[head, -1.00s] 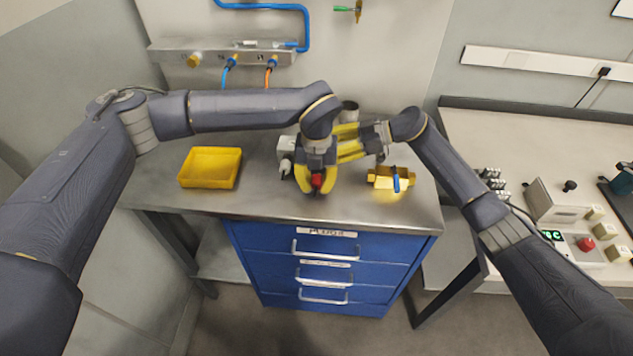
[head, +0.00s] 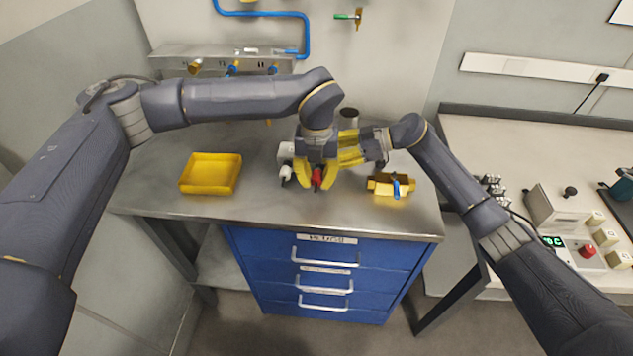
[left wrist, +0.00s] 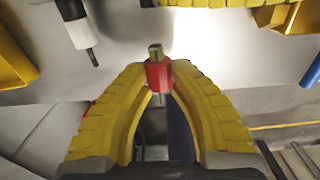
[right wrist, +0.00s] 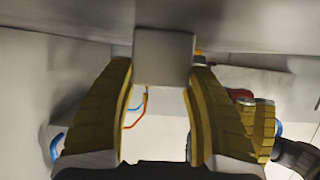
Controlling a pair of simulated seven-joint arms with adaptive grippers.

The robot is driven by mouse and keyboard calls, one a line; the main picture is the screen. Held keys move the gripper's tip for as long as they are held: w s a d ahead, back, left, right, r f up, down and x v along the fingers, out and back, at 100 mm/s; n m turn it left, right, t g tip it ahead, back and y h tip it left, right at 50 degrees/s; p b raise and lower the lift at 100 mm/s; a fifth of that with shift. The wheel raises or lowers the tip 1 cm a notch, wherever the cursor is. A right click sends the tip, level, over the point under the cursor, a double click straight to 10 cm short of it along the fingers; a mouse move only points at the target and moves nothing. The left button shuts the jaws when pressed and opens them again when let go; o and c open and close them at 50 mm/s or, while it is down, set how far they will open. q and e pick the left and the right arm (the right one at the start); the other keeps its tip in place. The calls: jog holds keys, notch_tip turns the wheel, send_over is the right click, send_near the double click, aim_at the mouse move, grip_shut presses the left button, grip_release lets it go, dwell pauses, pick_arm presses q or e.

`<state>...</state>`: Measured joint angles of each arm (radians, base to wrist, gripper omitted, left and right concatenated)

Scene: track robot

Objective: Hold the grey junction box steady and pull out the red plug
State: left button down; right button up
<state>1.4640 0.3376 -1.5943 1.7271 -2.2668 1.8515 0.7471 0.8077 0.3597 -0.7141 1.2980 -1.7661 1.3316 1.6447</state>
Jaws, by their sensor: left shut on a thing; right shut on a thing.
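The red plug (head: 317,178) is held between the yellow fingers of my left gripper (head: 316,184). In the left wrist view the red plug (left wrist: 158,76) shows its metal tip bare, apart from any socket. The grey junction box (head: 285,151) is on the bench, partly hidden behind my left gripper. My right gripper (head: 345,150) reaches in from the right and is shut on the box; the right wrist view shows the grey box (right wrist: 164,58) between its fingers. A white plug (head: 286,172) with a black end stays at the box's front.
A yellow tray (head: 184,188) lies open and empty left on the bench. A brass block with a blue handle (head: 397,187) stands to the right. A control panel (head: 575,250) is on the right-hand table. The bench front between tray and box is clear.

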pick_arm(q)
jog(key=shift+r, duration=1.9)
pick_arm(e)
jog(key=o, duration=1.3)
jog(key=shift+o, duration=0.2)
jog(key=shift+d, duration=0.15)
